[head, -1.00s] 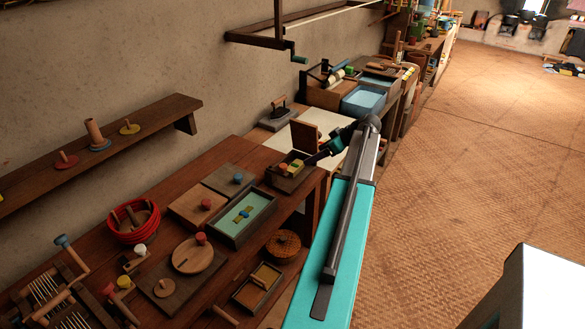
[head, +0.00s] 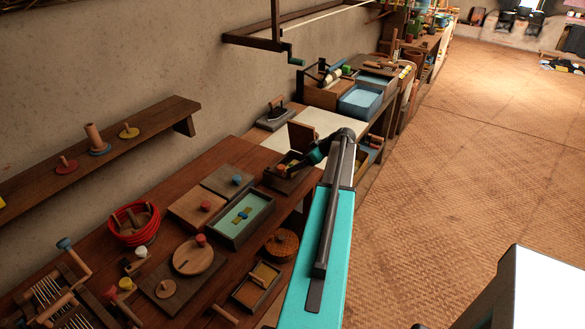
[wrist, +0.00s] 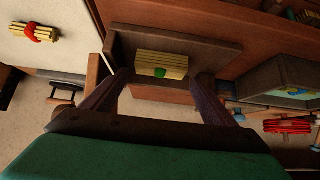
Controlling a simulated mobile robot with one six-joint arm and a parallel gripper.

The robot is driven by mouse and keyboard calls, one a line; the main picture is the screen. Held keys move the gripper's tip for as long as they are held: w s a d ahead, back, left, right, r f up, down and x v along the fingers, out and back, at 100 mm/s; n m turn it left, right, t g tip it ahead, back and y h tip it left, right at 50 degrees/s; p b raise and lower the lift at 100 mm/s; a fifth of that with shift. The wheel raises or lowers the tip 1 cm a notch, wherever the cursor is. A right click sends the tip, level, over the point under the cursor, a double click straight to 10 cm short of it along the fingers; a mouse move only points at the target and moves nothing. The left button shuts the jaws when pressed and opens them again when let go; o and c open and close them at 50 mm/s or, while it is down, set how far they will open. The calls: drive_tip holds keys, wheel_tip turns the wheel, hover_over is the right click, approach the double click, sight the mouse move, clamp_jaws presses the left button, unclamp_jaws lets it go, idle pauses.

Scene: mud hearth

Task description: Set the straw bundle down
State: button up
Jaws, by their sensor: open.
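A pale yellow straw bundle with a green band (wrist: 160,72) lies against a dark wooden tray (wrist: 185,47) in the wrist view. My gripper (wrist: 158,84) is open, with one dark finger on each side of the bundle and its near face between them. I cannot tell whether either finger touches it. In the head view my gripper (head: 302,163) is over the small dark tray (head: 292,184) at the table's right end, and it hides most of the bundle. A second straw bundle with a red band (wrist: 40,32) lies on a white surface in the wrist view.
A pale blue-lined tray (head: 262,207) and lidded boxes (head: 197,205) stand left of the gripper. An upright wooden board (head: 302,135) stands just behind it. A red coiled ring (head: 133,228) and several small parts crowd the table's left.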

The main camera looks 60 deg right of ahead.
sight(290, 164)
idle(0.3)
drive_tip(key=shift+p+x, duration=1)
drive_tip(key=shift+x, duration=0.2)
drive_tip(key=shift+p+x, duration=0.55)
drive_tip(key=shift+x, duration=0.85)
drive_tip(key=shift+c, duration=0.2)
drive_tip(key=c, duration=0.9)
drive_tip(key=shift+r, duration=0.25)
drive_tip(key=shift+r+b, duration=0.45)
drive_tip(key=shift+b, duration=0.25)
drive_tip(key=s+b, duration=0.5)
drive_tip(key=s, duration=1.3)
drive_tip(key=shift+r+b, duration=0.1)
drive_tip(key=shift+b, duration=0.2)
